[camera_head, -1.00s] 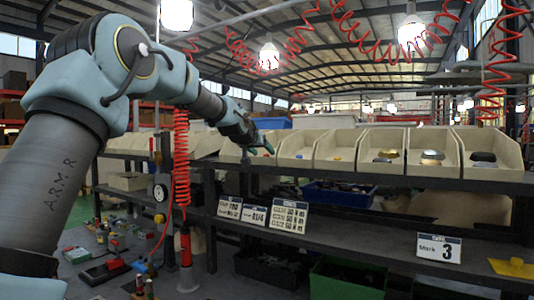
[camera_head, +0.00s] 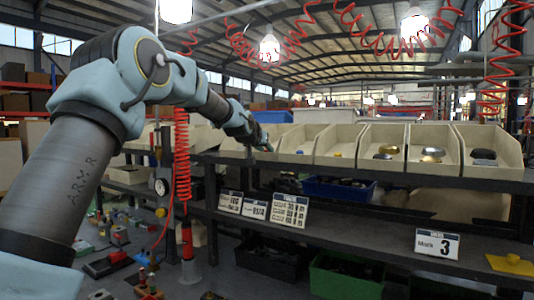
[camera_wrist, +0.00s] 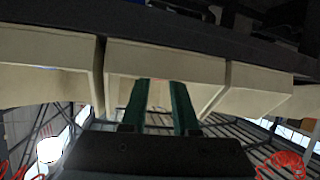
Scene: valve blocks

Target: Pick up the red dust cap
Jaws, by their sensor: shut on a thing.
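My gripper (camera_head: 266,147) is at the pale bin (camera_head: 233,152) in the row on the shelf, left of the bin with a small blue thing. In the wrist view its two green fingers (camera_wrist: 161,106) stand a little apart and parallel, in front of the pale bins. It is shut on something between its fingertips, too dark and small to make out. I cannot pick out the red dust cap in either view now; the gripper and the bin wall hide the inside of that bin.
Below are a dark shelf (camera_head: 370,241), a "Mark 3" card (camera_head: 437,243) and a green crate (camera_head: 345,277). A red coiled hose (camera_head: 182,155) hangs left.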

